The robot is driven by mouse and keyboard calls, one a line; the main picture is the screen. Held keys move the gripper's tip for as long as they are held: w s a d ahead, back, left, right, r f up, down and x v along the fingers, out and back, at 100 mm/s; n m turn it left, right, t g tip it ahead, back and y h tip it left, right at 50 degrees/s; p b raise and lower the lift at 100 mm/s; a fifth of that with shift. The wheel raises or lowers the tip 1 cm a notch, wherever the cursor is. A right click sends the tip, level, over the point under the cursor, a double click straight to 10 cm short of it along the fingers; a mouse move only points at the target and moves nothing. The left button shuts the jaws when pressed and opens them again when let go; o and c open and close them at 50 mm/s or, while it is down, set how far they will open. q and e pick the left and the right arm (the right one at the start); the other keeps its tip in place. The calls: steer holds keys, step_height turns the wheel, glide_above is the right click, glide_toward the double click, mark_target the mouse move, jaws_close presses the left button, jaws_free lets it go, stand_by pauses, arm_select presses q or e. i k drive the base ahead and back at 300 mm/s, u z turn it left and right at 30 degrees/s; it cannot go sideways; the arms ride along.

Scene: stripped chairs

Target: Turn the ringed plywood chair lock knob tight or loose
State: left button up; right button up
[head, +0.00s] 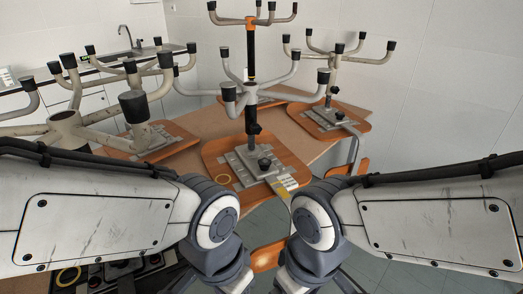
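The nearest middle plywood chair seat (217,150) lies upside down on the table, with a thin yellow ring (222,179) on its left front part. A grey metal plate (243,165) is fixed to the seat, and a column with a grey star base (252,92) rises from it. A black knob (264,164) sits at the plate's front right. I cannot tell whether either is tight. My two arms reach in from both sides and bend down at the bottom centre; both grippers are out of view.
Other upturned chairs stand on the brown table (205,122): one at left with a large star base (66,122), one at right (327,112), and one behind with an orange hub (250,20). A sink counter (108,70) is at back left.

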mark_target(264, 163)
steer(key=z, duration=1.8)
steer(key=i, duration=0.75)
steer(key=u, duration=0.95)
